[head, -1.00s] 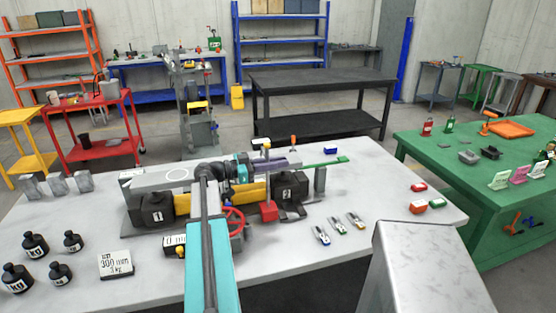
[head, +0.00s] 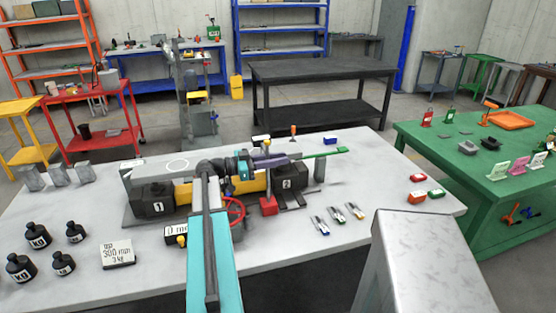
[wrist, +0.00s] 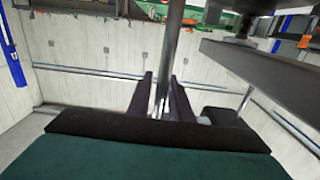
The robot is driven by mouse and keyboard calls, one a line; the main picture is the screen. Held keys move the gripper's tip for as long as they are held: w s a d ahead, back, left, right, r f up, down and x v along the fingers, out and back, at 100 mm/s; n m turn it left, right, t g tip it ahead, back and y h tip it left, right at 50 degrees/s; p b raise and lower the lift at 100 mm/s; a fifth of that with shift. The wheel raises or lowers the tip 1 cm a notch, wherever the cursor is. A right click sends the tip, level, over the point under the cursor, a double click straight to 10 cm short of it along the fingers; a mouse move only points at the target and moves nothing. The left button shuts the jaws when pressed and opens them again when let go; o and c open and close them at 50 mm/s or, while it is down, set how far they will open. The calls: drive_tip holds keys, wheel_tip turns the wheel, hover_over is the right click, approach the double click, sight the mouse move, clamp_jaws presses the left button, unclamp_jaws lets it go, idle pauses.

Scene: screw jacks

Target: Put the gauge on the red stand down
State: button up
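The red stand (head: 269,207) is a small red block with a thin post, on the grey table in front of the lever rig. A small pale and yellow piece (head: 261,141) shows above my gripper, in line with the post; it looks like the gauge, but is too small to be sure. My gripper (head: 285,160) points right, level with the upper post. In the wrist view its two dark fingers (wrist: 162,78) stand apart, with a grey upright rod (wrist: 169,35) between or just beyond them. Contact with the rod cannot be told.
Black blocks 1 (head: 157,206) and 2 (head: 288,183), a red handwheel (head: 235,211) and a green-tipped bar (head: 325,152) crowd the stand. Small clamps (head: 338,215) lie right.

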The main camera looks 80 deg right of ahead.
drive_tip(key=shift+o, duration=0.7)
drive_tip(key=shift+r, duration=0.15)
drive_tip(key=b+v, duration=0.3)
drive_tip(key=v, duration=0.9)
drive_tip(key=shift+b, duration=0.35)
